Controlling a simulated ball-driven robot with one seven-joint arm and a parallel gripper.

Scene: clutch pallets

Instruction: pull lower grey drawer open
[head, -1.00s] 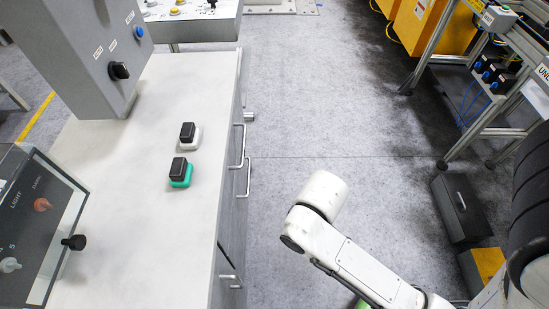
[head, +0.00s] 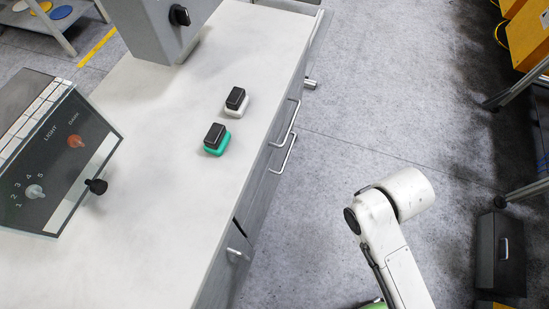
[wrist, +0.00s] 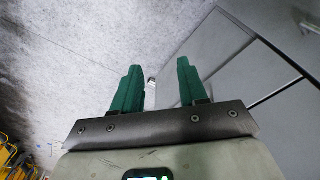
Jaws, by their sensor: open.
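A grey cabinet (head: 262,190) stands under the white worktop. Its front carries an upper bar handle (head: 294,121) and a lower bar handle (head: 284,155), close together. The drawer fronts are seen steeply from above, and I cannot tell their outlines. In the wrist view, grey panels (wrist: 235,60) with dark seams fill the right side. A small pale handle-like piece (wrist: 309,27) shows at the right edge. My gripper (wrist: 158,82) is open, with two green fingers apart and nothing held. It lies left of the panels in that view. The head view does not show it.
The white worktop (head: 170,190) carries a black-and-green button box (head: 215,140), a black-and-white one (head: 236,102) and a control panel (head: 55,160). A dark box (head: 500,250) stands on the floor at right. The floor beside the cabinet is clear.

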